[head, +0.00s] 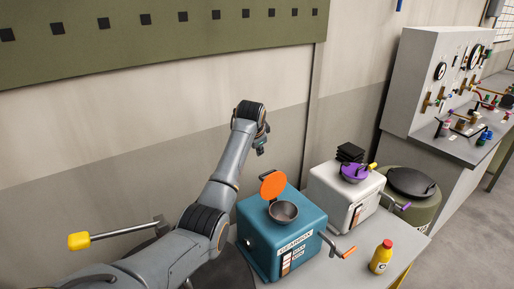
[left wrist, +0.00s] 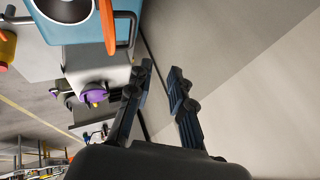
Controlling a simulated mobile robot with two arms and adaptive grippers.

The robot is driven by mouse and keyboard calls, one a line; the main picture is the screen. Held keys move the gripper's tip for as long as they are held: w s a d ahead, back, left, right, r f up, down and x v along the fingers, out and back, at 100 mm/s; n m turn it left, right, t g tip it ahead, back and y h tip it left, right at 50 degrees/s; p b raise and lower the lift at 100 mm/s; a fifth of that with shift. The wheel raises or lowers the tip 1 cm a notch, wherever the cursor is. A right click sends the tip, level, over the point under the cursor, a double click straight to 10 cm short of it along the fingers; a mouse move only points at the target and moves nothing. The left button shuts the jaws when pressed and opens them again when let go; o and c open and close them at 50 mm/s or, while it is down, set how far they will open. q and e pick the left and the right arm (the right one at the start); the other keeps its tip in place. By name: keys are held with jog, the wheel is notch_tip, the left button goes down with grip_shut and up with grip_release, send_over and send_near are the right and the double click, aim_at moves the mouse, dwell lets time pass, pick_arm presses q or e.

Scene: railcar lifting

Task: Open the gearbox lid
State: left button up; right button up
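The blue gearbox (head: 262,243) stands on the grey table, its label facing me. Its orange round lid (head: 273,185) is tilted up on edge behind the grey bowl-shaped opening (head: 284,211), which is uncovered. In the left wrist view the gearbox (left wrist: 155,8) is at the top, with the lid (left wrist: 108,25) seen edge-on and the opening (left wrist: 65,8) beside it. My left gripper (head: 262,149) is above and behind the gearbox near the wall, apart from the lid. In the left wrist view its fingers (left wrist: 161,75) are spread and empty. My right gripper is not in view.
A white box (head: 340,197) with a purple lid (head: 355,173) stands right of the gearbox. A yellow bottle with a red cap (head: 381,257) is at the front right. An orange-handled crank (head: 343,252) sticks out from the gearbox. A yellow-handled lever (head: 80,241) is at left.

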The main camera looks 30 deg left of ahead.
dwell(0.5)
pick_arm(q)
jog(key=v, duration=1.2)
